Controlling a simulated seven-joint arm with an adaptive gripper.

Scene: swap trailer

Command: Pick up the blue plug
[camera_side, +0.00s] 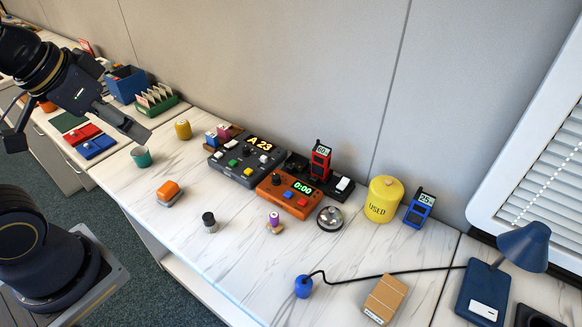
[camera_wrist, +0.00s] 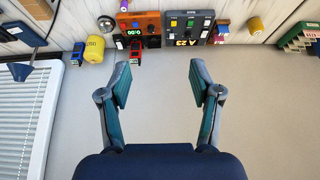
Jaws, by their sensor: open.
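The blue plug (camera_side: 303,287) is a small rounded piece on the white marbled table, near its front edge in the side view. A black cord runs from it to the right towards the blue lamp (camera_side: 483,287). My gripper (camera_side: 78,135) is high at the upper left of the side view, far from the plug. In the wrist view my gripper (camera_wrist: 160,83) has its two fingers wide apart with nothing between them. It faces the plain wall there, and I cannot make out the plug in that view.
A cardboard-coloured box (camera_side: 384,299) lies right of the plug. Behind are a bell (camera_side: 330,218), an orange timer (camera_side: 288,195), a grey control panel (camera_side: 246,158) and a yellow canister (camera_side: 383,199). A small purple-topped item (camera_side: 274,222) stands left of the bell.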

